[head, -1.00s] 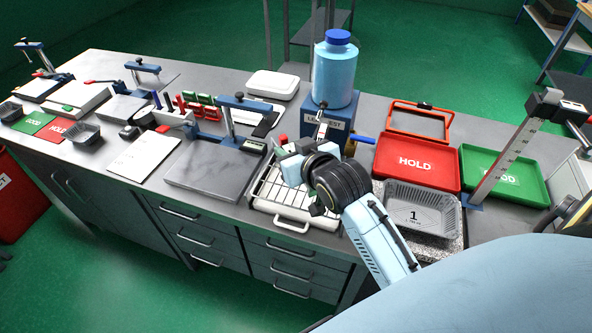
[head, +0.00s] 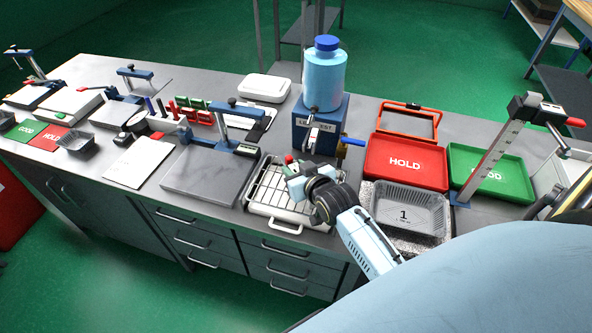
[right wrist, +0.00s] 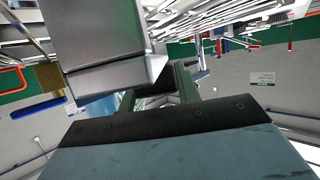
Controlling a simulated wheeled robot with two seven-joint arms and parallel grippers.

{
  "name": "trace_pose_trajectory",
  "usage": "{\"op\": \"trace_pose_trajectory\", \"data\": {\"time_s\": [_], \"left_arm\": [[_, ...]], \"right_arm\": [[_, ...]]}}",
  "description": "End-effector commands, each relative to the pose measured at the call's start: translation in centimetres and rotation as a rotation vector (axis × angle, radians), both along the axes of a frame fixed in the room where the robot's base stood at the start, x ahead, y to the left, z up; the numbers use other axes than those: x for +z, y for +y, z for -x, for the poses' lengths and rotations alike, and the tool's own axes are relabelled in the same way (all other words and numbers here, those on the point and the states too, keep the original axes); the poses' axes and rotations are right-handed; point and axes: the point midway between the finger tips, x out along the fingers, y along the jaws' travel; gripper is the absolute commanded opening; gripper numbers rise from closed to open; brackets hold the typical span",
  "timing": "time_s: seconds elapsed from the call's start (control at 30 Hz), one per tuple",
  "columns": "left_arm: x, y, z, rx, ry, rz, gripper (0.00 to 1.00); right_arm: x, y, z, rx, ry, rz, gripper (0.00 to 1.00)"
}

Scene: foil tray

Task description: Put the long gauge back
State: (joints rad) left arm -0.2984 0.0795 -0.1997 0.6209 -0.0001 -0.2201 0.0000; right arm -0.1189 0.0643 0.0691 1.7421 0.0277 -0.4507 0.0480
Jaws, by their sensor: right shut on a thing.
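My right gripper (head: 293,171) is shut above the white wire-rack tray (head: 285,226), in front of the leak test unit. A small piece with a red end (head: 289,159) shows at its fingertips. I take it for the long gauge; most of it is hidden by the fingers. In the right wrist view the gripper (right wrist: 160,88) shows from behind, and the held thing is not clear. A gauge stand (head: 190,112) with several red and green pieces is on the bench to the left, behind the grey stone plate (head: 208,176). My left gripper is not in view.
The leak test unit (head: 301,122) with a blue bottle (head: 325,82) stands behind the gripper. To the right are the red HOLD tray (head: 378,173), a green tray (head: 520,188), a foil tray (head: 408,204) and a height gauge (head: 492,160). A post stand (head: 222,122) rises from the stone plate.

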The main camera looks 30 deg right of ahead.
Motion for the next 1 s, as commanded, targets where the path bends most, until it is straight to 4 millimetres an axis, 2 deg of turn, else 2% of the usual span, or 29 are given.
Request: {"op": "trace_pose_trajectory", "data": {"time_s": [0.4,0.43,0.57,0.9,1.0], "left_arm": [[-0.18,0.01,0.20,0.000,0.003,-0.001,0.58],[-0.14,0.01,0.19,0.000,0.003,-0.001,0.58],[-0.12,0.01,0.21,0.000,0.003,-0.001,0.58],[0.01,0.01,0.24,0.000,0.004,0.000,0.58],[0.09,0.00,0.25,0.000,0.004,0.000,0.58]], "right_arm": [[-0.55,0.03,-0.05,0.000,-0.003,0.000,0.06],[-0.53,0.03,-0.03,0.000,-0.001,0.000,0.36],[-0.50,0.03,-0.02,0.000,-0.001,0.000,0.54],[-0.17,0.03,-0.02,0.000,-0.001,0.000,0.54],[0.07,0.09,0.79,0.000,0.001,0.000,0.54]]}}
